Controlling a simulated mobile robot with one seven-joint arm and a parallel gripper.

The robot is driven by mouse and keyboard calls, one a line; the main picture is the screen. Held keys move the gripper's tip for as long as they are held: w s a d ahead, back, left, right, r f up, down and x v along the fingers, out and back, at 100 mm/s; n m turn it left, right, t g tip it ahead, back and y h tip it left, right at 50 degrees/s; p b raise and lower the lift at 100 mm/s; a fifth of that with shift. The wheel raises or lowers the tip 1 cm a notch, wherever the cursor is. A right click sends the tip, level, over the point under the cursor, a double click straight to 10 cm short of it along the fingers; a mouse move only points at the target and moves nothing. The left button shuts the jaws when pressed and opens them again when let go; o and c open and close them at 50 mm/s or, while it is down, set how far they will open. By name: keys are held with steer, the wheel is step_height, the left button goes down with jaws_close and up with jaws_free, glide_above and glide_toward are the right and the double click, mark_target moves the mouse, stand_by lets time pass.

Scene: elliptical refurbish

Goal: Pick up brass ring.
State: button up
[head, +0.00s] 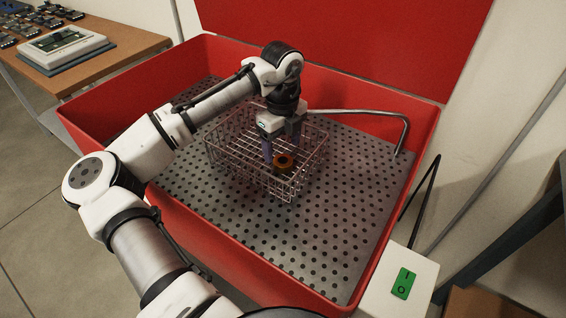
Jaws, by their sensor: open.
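The brass ring (285,161) is a small orange-brown ring with a dark centre. It lies in a wire basket (231,182), toward the basket's right side. My gripper (279,158) points down into the basket from above, with its fingers apart. The ring shows at the fingertips, close to the right finger. Whether a finger touches it cannot be told from this view. The left finger stands to the left of the ring.
The basket stands on a perforated metal plate (330,225) inside a red-walled basin (425,150). A bent metal pipe (375,113) reaches in from the right. A white box with a green switch (403,283) sits at the front right. A wooden table (120,50) stands at back left.

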mark_target(283, 160)
step_height(283, 160, down, 5)
steer(key=shift+d+r, duration=0.1)
steer(key=shift+r, duration=0.1)
steer(key=c, duration=1.3)
steer(key=shift+o, duration=0.2)
steer(key=shift+r, duration=0.15)
